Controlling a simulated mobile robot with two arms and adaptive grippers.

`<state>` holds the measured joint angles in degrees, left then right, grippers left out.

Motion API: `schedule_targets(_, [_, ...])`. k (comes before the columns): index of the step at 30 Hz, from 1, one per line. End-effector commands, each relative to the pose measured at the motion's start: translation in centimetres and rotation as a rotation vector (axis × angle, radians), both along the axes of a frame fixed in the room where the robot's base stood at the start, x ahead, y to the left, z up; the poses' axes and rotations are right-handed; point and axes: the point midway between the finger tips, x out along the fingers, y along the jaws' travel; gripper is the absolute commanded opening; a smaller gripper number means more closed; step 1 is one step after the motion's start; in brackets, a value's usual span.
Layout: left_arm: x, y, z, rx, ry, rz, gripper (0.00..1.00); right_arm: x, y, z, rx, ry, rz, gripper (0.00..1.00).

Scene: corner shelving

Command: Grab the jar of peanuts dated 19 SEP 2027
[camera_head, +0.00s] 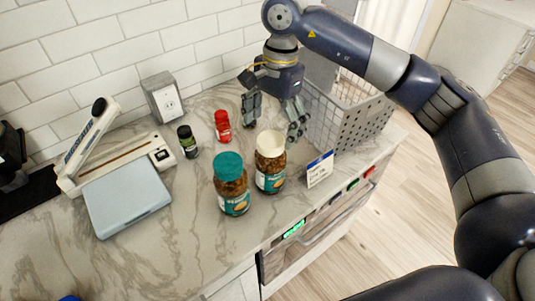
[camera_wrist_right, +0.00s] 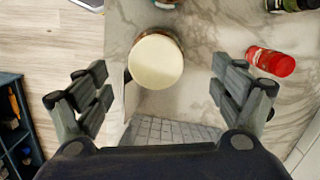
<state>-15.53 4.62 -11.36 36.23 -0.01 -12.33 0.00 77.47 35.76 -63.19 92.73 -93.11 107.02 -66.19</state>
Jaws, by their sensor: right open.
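Two jars with brown contents stand upright on the marble counter (camera_head: 130,240). One has a cream lid (camera_head: 270,145) and a teal label; its lid also shows in the right wrist view (camera_wrist_right: 156,62). The other, a teal-lidded jar (camera_head: 231,185), stands to its left and nearer. No date is readable on either jar. My right gripper (camera_head: 274,118) is open and empty, just behind the cream-lidded jar. In the wrist view its fingers (camera_wrist_right: 158,78) spread to either side of that lid, without visible contact. My left gripper is not in view.
A grey perforated basket (camera_head: 350,125) stands right of the jars. A price card (camera_head: 320,169) stands near the counter edge. A red bottle (camera_head: 222,126) and a dark bottle (camera_head: 188,142) stand behind the jars.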

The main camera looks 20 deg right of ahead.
Motion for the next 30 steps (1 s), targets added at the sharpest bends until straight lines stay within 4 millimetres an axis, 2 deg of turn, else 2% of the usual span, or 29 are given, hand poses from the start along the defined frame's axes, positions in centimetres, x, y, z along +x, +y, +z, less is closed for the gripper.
schedule_targets(1, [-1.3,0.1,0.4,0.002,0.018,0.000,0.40,-0.2,0.1,-0.7,-0.001,0.004,0.000,0.87])
schedule_targets(6, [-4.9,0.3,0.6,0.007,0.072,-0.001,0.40,-0.2,0.3,-2.6,0.001,0.001,0.000,0.87])
schedule_targets(9, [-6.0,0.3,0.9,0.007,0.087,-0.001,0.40,-0.3,0.4,-3.2,0.001,0.002,0.001,0.87])
schedule_targets(13, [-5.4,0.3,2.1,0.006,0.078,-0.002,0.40,-0.6,0.6,-4.2,0.001,0.004,0.001,0.87])
schedule_targets(18, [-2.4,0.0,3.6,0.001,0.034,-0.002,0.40,-0.8,0.9,-6.5,0.001,0.004,0.000,0.87])
schedule_targets(21, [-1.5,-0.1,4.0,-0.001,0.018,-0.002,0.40,-0.8,1.0,-7.6,0.001,0.002,0.000,0.87])
schedule_targets(25, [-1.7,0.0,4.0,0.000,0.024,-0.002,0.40,-0.8,1.1,-8.1,0.002,-0.001,0.001,0.87])
schedule_targets(30, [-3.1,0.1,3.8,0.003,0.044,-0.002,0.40,-0.8,1.1,-8.2,0.002,-0.001,0.001,0.85])
